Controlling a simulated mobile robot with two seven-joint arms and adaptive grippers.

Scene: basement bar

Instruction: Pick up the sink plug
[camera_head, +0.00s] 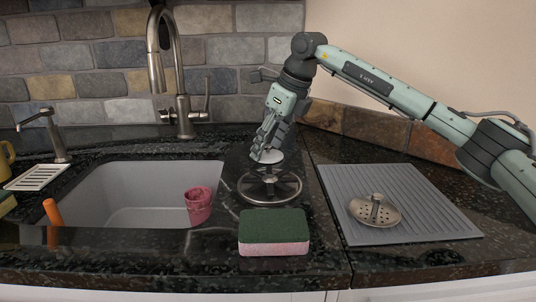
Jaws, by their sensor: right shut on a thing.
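My right gripper (266,148) comes in from the right and points down behind the sponge, with its fingers shut. A small pale round disc (268,157) is at its fingertips and looks like the sink plug; the fingers hide its upper part. The disc is just above the middle of a dark metal wheel-shaped stand (270,186) on the counter; I cannot tell whether they touch. A perforated metal strainer (376,212) with an upright post lies on the grey mat. My left gripper is not in view.
The sink basin (140,178) on the left holds a red cup (199,203). A green and pink sponge (274,232) lies in front of the stand. A tall faucet (180,110) stands behind the basin. The ridged grey mat (430,215) is mostly clear.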

